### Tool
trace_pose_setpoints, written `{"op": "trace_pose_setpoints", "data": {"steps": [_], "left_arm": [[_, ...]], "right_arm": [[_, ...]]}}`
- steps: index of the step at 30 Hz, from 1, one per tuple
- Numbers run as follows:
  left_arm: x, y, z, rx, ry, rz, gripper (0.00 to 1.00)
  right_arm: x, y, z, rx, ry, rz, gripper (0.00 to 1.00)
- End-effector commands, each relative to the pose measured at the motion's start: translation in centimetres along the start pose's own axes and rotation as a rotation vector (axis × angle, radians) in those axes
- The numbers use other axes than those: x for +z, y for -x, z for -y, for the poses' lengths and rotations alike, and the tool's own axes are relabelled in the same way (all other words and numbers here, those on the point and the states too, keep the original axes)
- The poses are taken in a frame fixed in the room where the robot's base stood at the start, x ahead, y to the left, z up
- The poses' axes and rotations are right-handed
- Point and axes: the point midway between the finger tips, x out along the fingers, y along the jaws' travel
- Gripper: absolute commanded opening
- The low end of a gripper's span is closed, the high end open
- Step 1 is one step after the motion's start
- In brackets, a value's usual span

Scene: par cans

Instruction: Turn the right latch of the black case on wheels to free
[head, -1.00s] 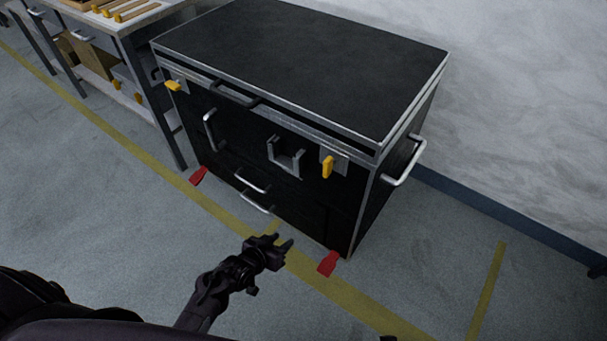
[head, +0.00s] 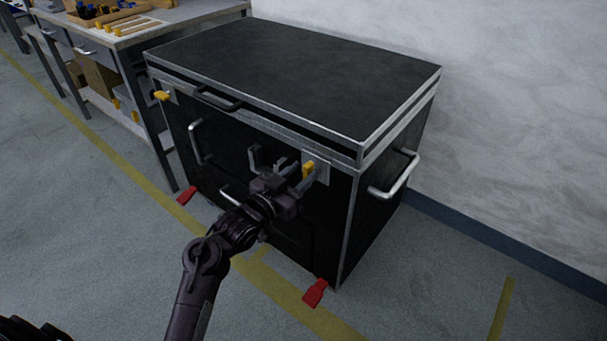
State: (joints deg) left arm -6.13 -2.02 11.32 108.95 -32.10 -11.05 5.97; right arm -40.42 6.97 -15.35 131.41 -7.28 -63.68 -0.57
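The black case (head: 290,75) stands on the floor against the wall, its lid down. Its right latch (head: 308,168) is a yellow handle on a grey plate at the upper right of the front face. The upper part of the handle shows; its lower part is hidden behind my gripper. My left gripper (head: 301,176) is right at this latch, fingers spread and pointing at the case front. I cannot tell whether they touch the handle. The left latch (head: 161,96) has its yellow handle lying sideways. My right gripper is not in view.
A U-shaped grey bracket (head: 254,157) sits on the case front just left of my gripper. Silver handles (head: 195,143) are on the front and right side (head: 394,178). Red wheel pedals (head: 315,293) stick out below. A workbench (head: 145,33) stands at the left.

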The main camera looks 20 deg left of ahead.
Motion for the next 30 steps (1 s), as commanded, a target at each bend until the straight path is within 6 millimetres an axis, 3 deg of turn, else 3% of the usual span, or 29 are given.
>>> {"op": "trace_pose_setpoints", "data": {"steps": [4,12,21,30], "left_arm": [[0.01,-1.17,0.01,-0.001,0.000,-0.001,0.36],[0.02,-1.38,0.00,-0.001,0.000,0.001,0.36],[0.03,-1.36,0.00,-0.001,0.000,0.001,0.00],[-0.12,-1.35,0.04,-0.001,0.020,0.002,0.00]], "right_arm": [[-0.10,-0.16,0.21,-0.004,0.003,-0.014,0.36],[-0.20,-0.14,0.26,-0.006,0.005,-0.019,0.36],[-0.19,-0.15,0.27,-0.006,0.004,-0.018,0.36],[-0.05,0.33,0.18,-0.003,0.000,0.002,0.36]]}}
